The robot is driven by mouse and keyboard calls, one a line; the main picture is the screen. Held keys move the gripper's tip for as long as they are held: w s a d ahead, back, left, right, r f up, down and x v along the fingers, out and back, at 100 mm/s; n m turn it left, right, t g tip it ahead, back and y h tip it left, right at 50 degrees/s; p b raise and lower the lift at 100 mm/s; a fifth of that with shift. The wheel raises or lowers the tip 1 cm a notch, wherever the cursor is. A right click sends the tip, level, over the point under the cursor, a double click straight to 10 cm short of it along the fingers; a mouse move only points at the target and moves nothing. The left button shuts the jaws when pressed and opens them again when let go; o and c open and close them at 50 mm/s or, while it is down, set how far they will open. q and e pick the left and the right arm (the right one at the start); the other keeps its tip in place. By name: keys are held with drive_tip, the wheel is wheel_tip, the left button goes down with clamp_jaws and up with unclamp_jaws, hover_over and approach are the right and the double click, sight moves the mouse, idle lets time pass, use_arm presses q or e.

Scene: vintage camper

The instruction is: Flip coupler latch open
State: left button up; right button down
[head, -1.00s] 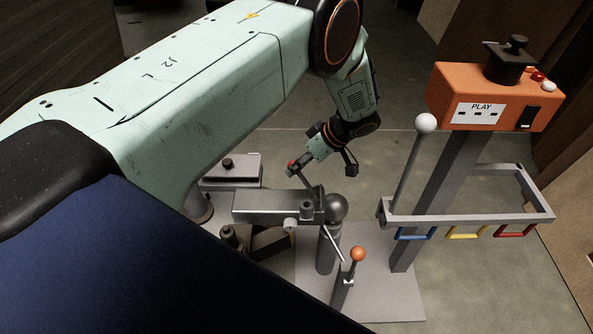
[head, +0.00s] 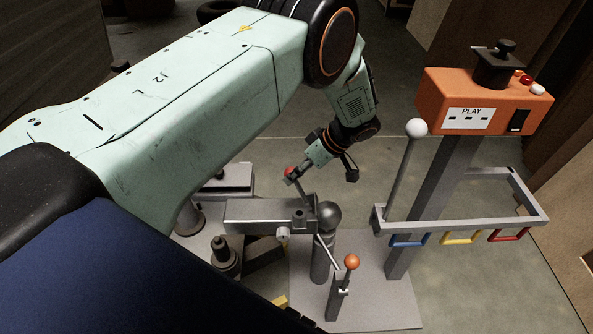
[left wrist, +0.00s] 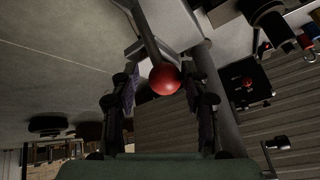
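The grey coupler (head: 258,215) sits beside the round hitch ball (head: 328,216); I cannot tell how they engage. Its latch lever (head: 301,189) slants up and left to a red ball knob (head: 289,171). My left gripper (head: 296,173) is at the knob. In the left wrist view, the red knob (left wrist: 165,80) lies between the two fingers of my left gripper (left wrist: 163,84). The fingers are apart, with a gap visible at the knob's left; contact on the right is unclear. My right gripper is not in view.
An orange-knobbed lever (head: 351,262) stands on the base plate (head: 375,290) in front of the hitch ball. At right are an orange PLAY box (head: 480,100), a white-knobbed lever (head: 404,170) and a grey frame (head: 460,222). Floor behind the gripper looks clear.

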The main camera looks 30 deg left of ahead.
use_arm(q)
drive_tip(key=shift+o, duration=1.3)
drive_tip(key=shift+w+d, duration=0.1)
drive_tip(key=shift+w, duration=0.2)
drive_tip(key=shift+s, duration=0.15)
drive_tip(key=v, duration=1.2)
drive_tip(key=shift+s+r, duration=0.1)
